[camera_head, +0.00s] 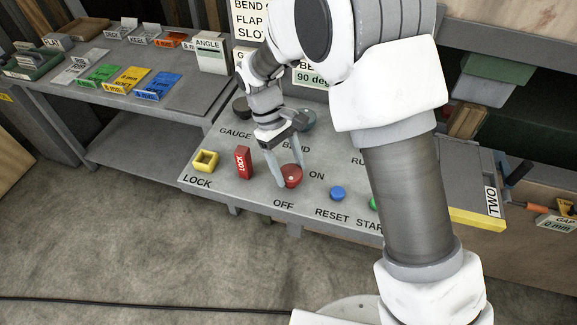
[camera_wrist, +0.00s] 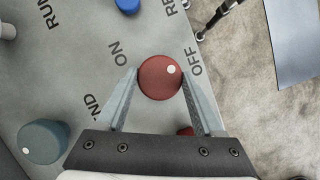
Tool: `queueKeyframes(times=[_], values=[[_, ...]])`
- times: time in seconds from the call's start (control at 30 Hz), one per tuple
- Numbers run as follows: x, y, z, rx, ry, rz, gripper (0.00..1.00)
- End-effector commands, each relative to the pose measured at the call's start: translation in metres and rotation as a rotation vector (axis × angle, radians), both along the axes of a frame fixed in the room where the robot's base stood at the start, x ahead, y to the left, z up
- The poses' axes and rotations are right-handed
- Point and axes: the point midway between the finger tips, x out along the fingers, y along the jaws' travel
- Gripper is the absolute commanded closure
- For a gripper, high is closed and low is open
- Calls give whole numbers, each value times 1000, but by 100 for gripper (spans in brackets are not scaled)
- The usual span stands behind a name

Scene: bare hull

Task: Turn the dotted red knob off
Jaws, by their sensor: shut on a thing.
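The red knob (camera_head: 291,176) is on the sloped grey control panel (camera_head: 255,204), between the words ON and OFF. In the wrist view the knob (camera_wrist: 160,78) is round, with one white dot on its rim side towards the word OFF. My gripper (camera_head: 286,180) reaches down over the panel with its fingers on either side of the knob. In the wrist view the fingers (camera_wrist: 160,85) are shut on the knob, one on the ON side and one on the OFF side.
A red LOCK block (camera_head: 243,162) and a yellow square socket (camera_head: 205,160) are left of the knob. A blue RESET button (camera_head: 337,193) and a green button (camera_head: 374,203) are to its right. A teal knob (camera_wrist: 43,141) is near my gripper.

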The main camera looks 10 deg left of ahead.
Motion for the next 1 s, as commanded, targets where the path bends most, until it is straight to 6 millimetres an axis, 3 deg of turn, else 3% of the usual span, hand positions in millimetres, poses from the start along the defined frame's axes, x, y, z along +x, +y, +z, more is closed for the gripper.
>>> queueKeyframes(times=[0.4, 1.0], values=[[2, -1, 0, 2, -1, -260, 87], [2, -1, 0, 1, -2, -328, 87]])
